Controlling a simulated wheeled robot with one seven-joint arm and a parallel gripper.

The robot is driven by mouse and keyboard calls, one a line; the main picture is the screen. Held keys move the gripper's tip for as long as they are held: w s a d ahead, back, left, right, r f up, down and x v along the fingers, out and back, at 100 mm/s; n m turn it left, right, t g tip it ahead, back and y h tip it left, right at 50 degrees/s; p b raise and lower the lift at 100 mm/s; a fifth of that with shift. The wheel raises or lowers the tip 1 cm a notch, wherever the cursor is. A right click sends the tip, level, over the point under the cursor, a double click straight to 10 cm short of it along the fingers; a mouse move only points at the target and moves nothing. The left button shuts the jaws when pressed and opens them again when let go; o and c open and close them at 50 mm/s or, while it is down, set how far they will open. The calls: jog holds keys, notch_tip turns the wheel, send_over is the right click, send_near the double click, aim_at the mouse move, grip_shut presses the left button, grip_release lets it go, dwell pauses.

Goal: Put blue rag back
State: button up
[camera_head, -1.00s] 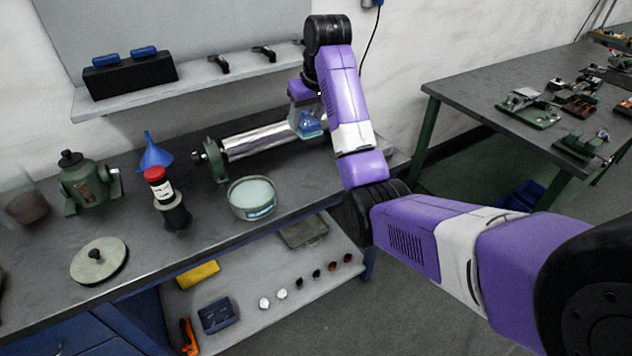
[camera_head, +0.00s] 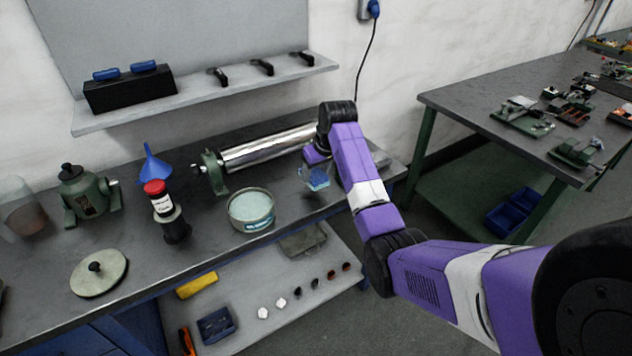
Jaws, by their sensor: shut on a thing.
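The blue rag (camera_head: 319,179) shows as a small blue patch at the end of my arm, in front of the right part of the shiny metal roller. My gripper (camera_head: 314,184) is shut on it, pointing down low over the grey workbench (camera_head: 290,215). The fingers are small and hard to make out. I cannot tell whether the rag touches the bench top.
A silvery roller (camera_head: 265,148) lies behind the gripper. A wall shelf (camera_head: 200,92) is above. Bench right of the rag looks clear.

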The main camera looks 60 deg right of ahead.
jog(key=shift+f, duration=2.25)
jog(key=shift+f, duration=0.1)
jog(key=o, duration=1.3)
